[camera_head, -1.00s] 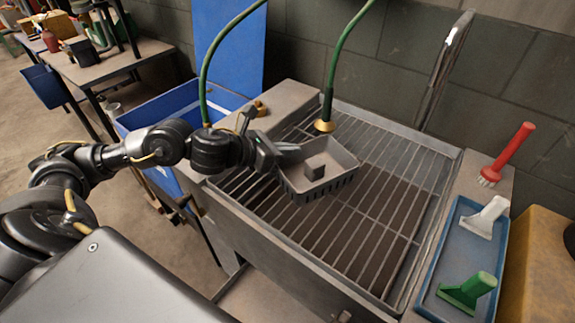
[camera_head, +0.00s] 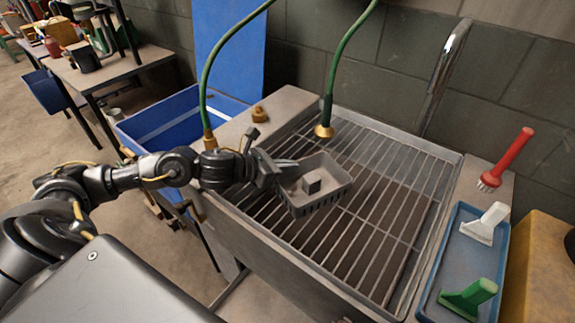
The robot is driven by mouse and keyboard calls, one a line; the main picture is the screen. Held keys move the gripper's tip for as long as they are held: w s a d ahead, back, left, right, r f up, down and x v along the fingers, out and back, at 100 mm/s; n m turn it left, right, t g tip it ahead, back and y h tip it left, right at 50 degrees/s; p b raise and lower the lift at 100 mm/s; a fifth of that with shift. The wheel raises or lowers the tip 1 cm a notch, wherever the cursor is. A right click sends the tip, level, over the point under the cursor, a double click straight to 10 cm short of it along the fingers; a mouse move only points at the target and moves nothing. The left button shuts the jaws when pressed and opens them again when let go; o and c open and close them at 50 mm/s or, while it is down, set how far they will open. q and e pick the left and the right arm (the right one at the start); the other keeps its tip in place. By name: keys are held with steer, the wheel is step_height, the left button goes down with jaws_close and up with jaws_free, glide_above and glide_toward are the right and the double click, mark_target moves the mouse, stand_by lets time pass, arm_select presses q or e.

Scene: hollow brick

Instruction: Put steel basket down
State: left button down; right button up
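My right gripper is not in view.
A green hose with a brass nozzle (camera_head: 324,131) hangs just behind the basket. A blue tray (camera_head: 452,255) with white and green tools lies on the right ledge, near a red brush (camera_head: 507,160). A blue bin (camera_head: 165,118) stands left. The grate's right side is clear.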

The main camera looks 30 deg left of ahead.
arm_select(q)
steer(key=shift+f, duration=0.1)
steer(key=c, duration=1.7)
jaws_free()
steer(key=shift+o, duration=0.3)
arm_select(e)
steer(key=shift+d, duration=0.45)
